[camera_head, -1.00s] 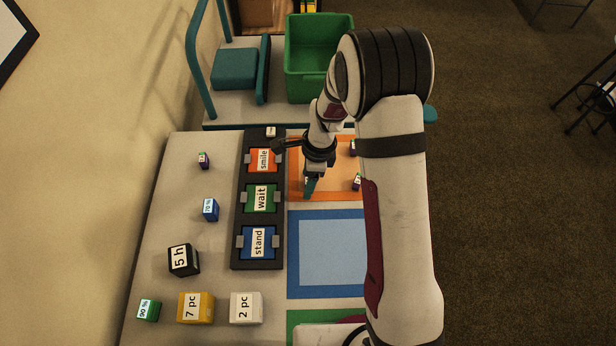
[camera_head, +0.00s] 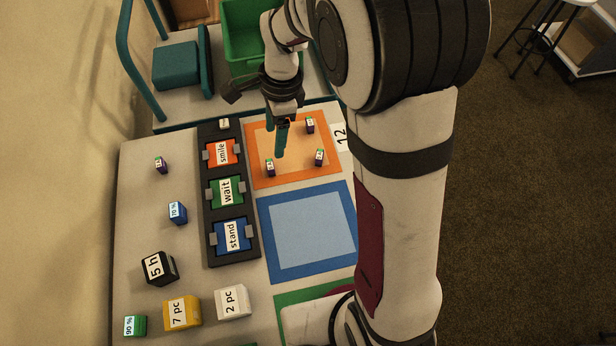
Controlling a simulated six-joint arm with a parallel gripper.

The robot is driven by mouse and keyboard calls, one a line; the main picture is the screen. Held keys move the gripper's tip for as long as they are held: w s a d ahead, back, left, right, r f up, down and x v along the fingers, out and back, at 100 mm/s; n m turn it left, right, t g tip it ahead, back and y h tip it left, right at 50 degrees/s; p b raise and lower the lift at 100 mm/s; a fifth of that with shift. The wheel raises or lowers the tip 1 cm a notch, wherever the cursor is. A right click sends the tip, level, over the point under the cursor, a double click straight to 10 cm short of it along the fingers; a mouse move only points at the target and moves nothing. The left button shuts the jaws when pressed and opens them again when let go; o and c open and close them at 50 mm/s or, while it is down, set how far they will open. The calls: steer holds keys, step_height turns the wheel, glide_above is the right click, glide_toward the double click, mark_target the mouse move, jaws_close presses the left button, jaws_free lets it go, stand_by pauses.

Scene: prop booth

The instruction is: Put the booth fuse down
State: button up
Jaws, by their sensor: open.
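Three small dark purple blocks with white labels stand on the orange-bordered mat (camera_head: 253,150): one near the front left (camera_head: 270,168), one at the right (camera_head: 319,157) and one at the back (camera_head: 310,125). The front-left one looks like the booth fuse; the labels are too small to read. My gripper (camera_head: 280,148) points down over the mat, just behind and right of that block. Its teal fingers are open and hold nothing. The block appears apart from the fingers. A similar purple block (camera_head: 160,165) stands on the table at the left.
A black rack (camera_head: 249,258) holds "smile", "wait" and "stand" plates left of the mats. The blue mat (camera_head: 312,230) is empty. Several labelled blocks, including a yellow one (camera_head: 182,313), stand at the front left. A green bin (camera_head: 240,40) is behind.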

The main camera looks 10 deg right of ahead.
steer(key=s+d+r+n, duration=0.1)
steer(key=s+r+n, duration=0.1)
steer(key=s, duration=0.6)
steer(key=s+d+r+n, duration=0.1)
steer(key=s+r+n, duration=0.2)
steer(key=s+n, duration=0.2)
steer(key=s+d+r+n, duration=0.1)
steer(key=s+n, duration=0.3)
steer(key=s, duration=0.7)
steer(key=shift+d+r, duration=0.2)
steer(key=shift+r, duration=0.6)
